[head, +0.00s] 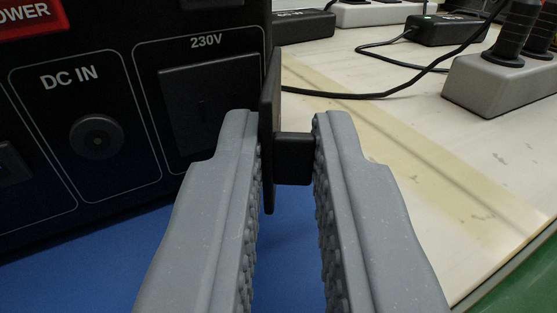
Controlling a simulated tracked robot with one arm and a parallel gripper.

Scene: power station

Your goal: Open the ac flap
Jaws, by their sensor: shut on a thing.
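The power station's front panel fills the left side, with a dark square 230V socket area (203,108). A thin black flap (269,120) stands out from the panel at the right of that area, seen nearly edge-on. A small black block-like handle (293,158) juts from the flap's right face. My gripper (287,145) is shut on the flap: the left finger lies against the flap's left side and the right finger is at the handle's right end. The left finger hides part of the socket area's lower right corner.
The DC IN port (96,138) and a red POWER label (35,15) are on the panel. A blue mat (110,270) lies below. A grey power strip (500,85), black adapters (440,30) and a cable (400,90) lie on the pale table at right.

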